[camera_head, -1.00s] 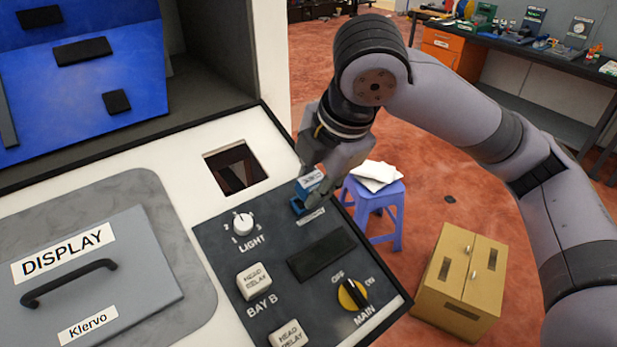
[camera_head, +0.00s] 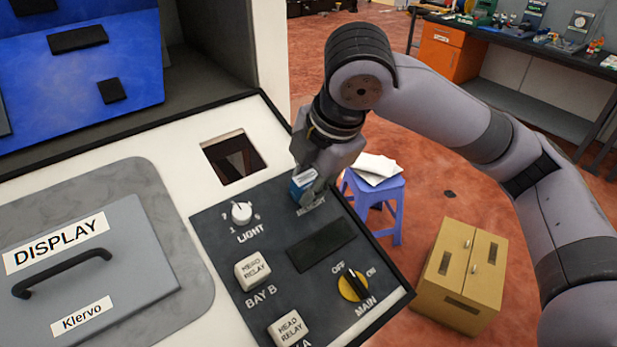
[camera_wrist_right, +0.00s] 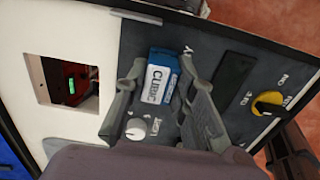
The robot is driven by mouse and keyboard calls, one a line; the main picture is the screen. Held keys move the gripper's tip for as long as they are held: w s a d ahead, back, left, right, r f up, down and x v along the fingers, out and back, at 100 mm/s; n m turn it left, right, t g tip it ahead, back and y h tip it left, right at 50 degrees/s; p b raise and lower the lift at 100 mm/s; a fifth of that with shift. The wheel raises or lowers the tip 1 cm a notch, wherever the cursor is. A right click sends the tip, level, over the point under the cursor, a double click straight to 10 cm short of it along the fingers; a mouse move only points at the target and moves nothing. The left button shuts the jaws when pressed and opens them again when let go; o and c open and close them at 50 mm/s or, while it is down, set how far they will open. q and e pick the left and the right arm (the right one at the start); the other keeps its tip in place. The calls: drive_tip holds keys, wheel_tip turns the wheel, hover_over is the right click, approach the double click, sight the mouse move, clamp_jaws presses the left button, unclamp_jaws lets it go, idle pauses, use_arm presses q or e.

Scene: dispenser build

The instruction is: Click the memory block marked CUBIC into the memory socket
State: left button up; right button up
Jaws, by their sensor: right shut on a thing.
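The memory block (camera_head: 302,184) is blue with a white label; in the right wrist view the block (camera_wrist_right: 157,86) reads CUBIC. My right gripper (camera_head: 305,186) is shut on it, with one finger on each side, as the right wrist view also shows. The block is upright at the top corner of the dark control panel, beside the partly covered MEMORY label (camera_head: 311,204). The memory socket is hidden behind the block and fingers in the head view. I cannot tell whether the block is fully seated. My left gripper is not in view.
A square opening (camera_head: 233,157) lies left of the gripper. A purple stool (camera_head: 375,190) and a cardboard box (camera_head: 461,275) stand on the floor beyond the panel's edge.

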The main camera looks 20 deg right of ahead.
drive_tip(key=p, duration=0.2)
drive_tip(key=shift+d+p, duration=0.1)
drive_tip(key=shift+p, duration=0.25)
idle(2.2)
drive_tip(key=shift+f, duration=0.45)
idle(0.9)
drive_tip(key=shift+f, duration=0.25)
drive_tip(key=o, duration=0.7)
drive_tip(key=shift+s, duration=0.1)
drive_tip(key=o, duration=0.4)
drive_tip(key=shift+w, duration=0.35)
drive_tip(key=shift+r, duration=0.1)
drive_tip(key=shift+o, duration=0.2)
drive_tip(key=shift+s, duration=0.1)
